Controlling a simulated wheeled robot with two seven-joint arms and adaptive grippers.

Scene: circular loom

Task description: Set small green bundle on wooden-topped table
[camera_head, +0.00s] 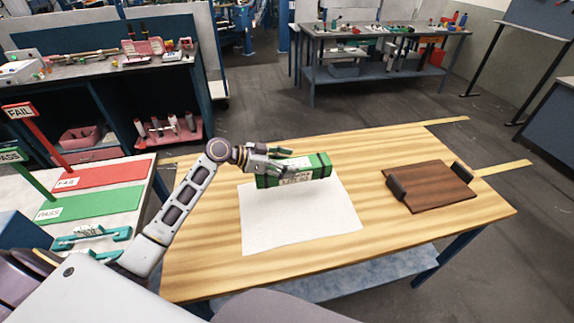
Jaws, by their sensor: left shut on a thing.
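The small green bundle (318,168), a green block with a pale label, is over the white sheet on the wooden-topped table (400,238). My left gripper (283,165) reaches in from the left and is shut on the bundle near its left part. The fingers hide some of the bundle's upper left side. I cannot tell whether the bundle touches the sheet or hangs just above it. My right gripper is not in view.
A white sheet (300,220) lies mid-table. A dark wooden board with black handles (437,188) lies to its right. At left, a side table holds red FAIL (100,177) and green PASS (95,204) mats with signs. The wooden table's front is bare.

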